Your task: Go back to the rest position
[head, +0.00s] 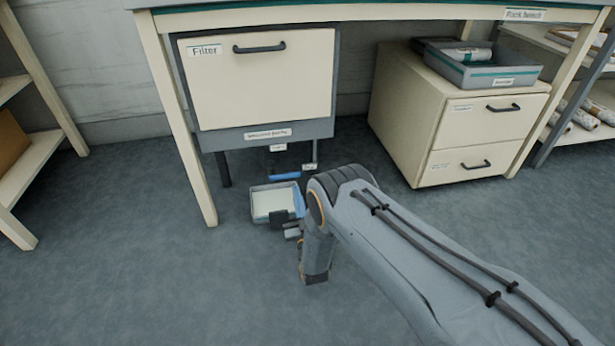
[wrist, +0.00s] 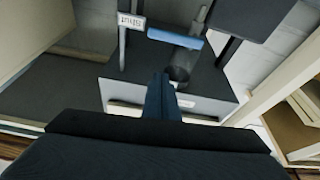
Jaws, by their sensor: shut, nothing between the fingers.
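My gripper (wrist: 162,82) shows in the wrist view with its two dark fingers together and nothing between them. In the head view my arm reaches down from the lower right, and its end is beside a shallow grey tray (head: 257,217) on the floor. The tray has a pale, flat inside. A blue bar (head: 285,176) is just behind the tray, under the filter cabinet (head: 262,85). The blue bar also shows in the wrist view (wrist: 175,39), beyond the fingertips, next to a label reading "Shut" (wrist: 131,21). My arm hides part of the floor right of the tray.
The bench (head: 330,13) spans the top, with a leg (head: 180,120) left of the cabinet. A drawer unit (head: 455,125) bearing a grey bin (head: 480,72) stands right. Shelves (head: 30,165) flank the left side. The floor (head: 130,270) at front left is clear.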

